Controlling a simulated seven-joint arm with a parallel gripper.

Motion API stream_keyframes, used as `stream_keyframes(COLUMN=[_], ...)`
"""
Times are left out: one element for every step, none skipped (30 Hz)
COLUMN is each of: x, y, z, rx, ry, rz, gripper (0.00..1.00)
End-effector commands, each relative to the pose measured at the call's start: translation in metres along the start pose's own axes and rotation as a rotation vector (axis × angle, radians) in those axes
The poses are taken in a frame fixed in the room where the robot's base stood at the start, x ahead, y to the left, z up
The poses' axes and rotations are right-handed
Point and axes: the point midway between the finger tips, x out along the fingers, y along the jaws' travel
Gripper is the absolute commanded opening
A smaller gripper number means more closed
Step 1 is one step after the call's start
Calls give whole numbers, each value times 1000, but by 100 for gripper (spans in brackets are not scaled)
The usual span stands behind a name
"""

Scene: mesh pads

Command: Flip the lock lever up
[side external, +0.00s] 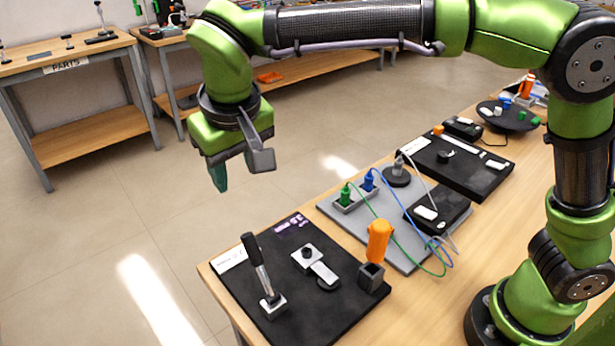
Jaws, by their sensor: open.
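A black board (335,318) lies at the near left end of the wooden table. On it stands a black-handled lever (256,262) on a small metal base, upright and leaning a little left. To its right is a metal latch-like piece (322,271) with a flat arm lying low over a round black pad. I cannot tell for certain which of these is the lock lever. My gripper (219,178) is open and empty. It points down, high above and to the left of the board, apart from everything.
An orange handle (379,240) stands upright in a black block at the board's right edge. Behind are a grey plate (408,263) with green and blue plugs and loose cables, and another black panel (480,178). Air around my gripper is clear.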

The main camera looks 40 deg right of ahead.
Motion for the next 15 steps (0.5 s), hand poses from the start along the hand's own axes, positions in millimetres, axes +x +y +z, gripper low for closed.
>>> stream_keyframes(x=[4, 4, 3, 1, -1, -5, -9, -13, -20, -25, -30, -35, -36, -36, -35], y=[-6, -9, -12, -15, -18, -21, -24, -26, -28, -29, -30, -30, -30, -30, -30], z=[-7, -9, -11, -11, -10, -9, -7, -5, -2, 0, 2, 5, 7, 10, 12], rx=[37, 59, 91, 115, 136, 164, 181, 197, 215, 227, 237, 247, 250, 253, 253], ry=[-42, -68, -104, -130, -155, -186, -207, -226, -247, -261, -273, -289, -301, -313, -322], rz=[34, 52, 72, 83, 91, 96, 99, 97, 94, 90, 86, 83, 84, 86, 88], gripper=[48, 48, 48, 48, 48, 48, 48, 48, 48, 48, 48, 48, 48, 48, 48])
